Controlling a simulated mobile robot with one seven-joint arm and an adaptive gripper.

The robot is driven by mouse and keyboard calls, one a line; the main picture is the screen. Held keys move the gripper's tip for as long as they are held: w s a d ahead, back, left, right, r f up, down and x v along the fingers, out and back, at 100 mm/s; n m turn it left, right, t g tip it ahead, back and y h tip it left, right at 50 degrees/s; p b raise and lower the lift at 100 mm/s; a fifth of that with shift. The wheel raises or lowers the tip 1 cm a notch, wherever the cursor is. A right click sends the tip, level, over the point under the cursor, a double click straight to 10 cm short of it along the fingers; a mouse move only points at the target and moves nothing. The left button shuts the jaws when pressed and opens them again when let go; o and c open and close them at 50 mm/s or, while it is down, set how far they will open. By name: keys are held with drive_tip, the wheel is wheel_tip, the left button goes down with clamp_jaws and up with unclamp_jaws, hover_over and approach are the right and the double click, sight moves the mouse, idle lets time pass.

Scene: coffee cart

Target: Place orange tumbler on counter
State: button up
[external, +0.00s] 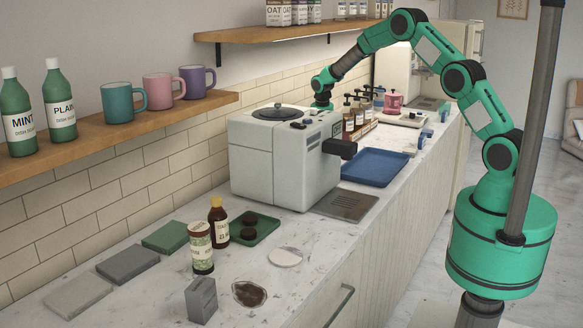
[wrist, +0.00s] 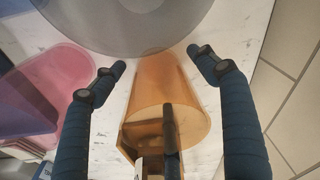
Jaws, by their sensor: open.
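The translucent orange tumbler (wrist: 163,92) shows in the wrist view between my two open fingers, against a pale marbled surface. Clear gaps show on both sides, and neither finger appears to touch it. My gripper (wrist: 159,60) is open with its blue fingers spread. In the external view the end of my arm reaches down behind the grey coffee machine (external: 262,165), which hides my fingers and the orange tumbler. The marbled counter (external: 225,279) runs along the wall.
A pink and purple tumbler or pair (wrist: 40,95) stands left of the orange one. A large grey round thing (wrist: 125,15) is at the top, and a dark spout (wrist: 171,135) overlaps the tumbler. Pump bottles (external: 350,115) and a blue tray (external: 374,167) are right of the machine.

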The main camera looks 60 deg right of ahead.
drive_tip(key=shift+r, duration=0.15)
wheel_tip(320, 180, up, 12)
drive_tip(key=a+p, duration=0.1)
drive_tip(key=p, duration=0.1)
drive_tip(key=shift+s+a, duration=0.15)
drive_tip(key=shift+s, duration=0.1)
drive_tip(key=shift+s, duration=0.1)
idle(0.9)
drive_tip(key=s+a+r+n+t+y+p, duration=0.15)
drive_tip(key=s+a+r+n, duration=0.25)
drive_tip(key=s+a+r, duration=0.75)
drive_tip(key=s+a+r+n+t+h+p, duration=0.15)
drive_tip(key=s+a+r+n, duration=0.25)
drive_tip(key=s+a+r, duration=0.7)
drive_tip(key=s+a+r+n+p, duration=0.1)
drive_tip(key=s+a+r, duration=0.1)
drive_tip(key=s, duration=0.7)
drive_tip(key=s+a+r+n+t, duration=0.1)
drive_tip(key=s+a+r, duration=0.2)
drive_tip(key=s, duration=0.7)
drive_tip(key=s+a+r+n+t+y+p, duration=0.1)
drive_tip(key=s+a+r, duration=0.1)
drive_tip(key=s, duration=0.7)
drive_tip(key=shift+s+a+r+p, duration=0.2)
drive_tip(key=shift+a+p, duration=0.1)
drive_tip(key=shift+a, duration=0.05)
